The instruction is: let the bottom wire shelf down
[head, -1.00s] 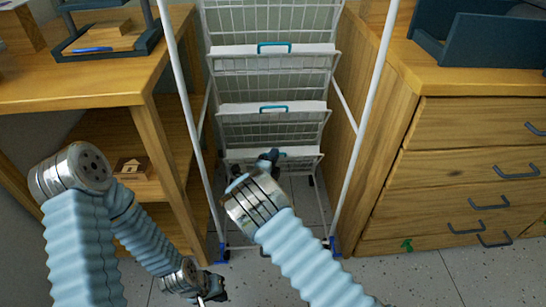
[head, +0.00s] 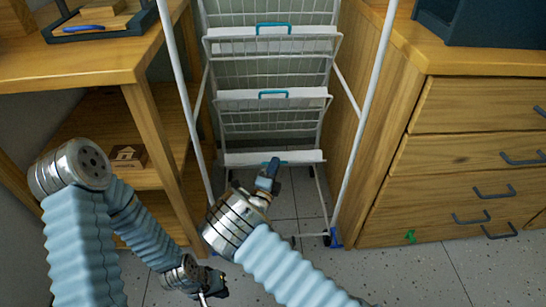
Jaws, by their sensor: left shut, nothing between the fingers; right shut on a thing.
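The bottom wire shelf (head: 305,156) is the lowest of the white shelves on the wire rack, with a pale strip along its front. Its teal handle is mostly hidden behind my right gripper (head: 272,165). My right gripper is shut at the middle of this shelf's front edge, on the handle as far as I can tell; its fingertips are small and partly hidden. My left gripper (head: 212,293) is shut and empty, low over the floor, left of and apart from the rack.
Two more shelves with teal handles, the middle (head: 273,96) and the upper (head: 272,32), sit above. A wooden table (head: 90,80) stands close on the left and a wooden drawer cabinet (head: 460,110) on the right. Floor is free in front.

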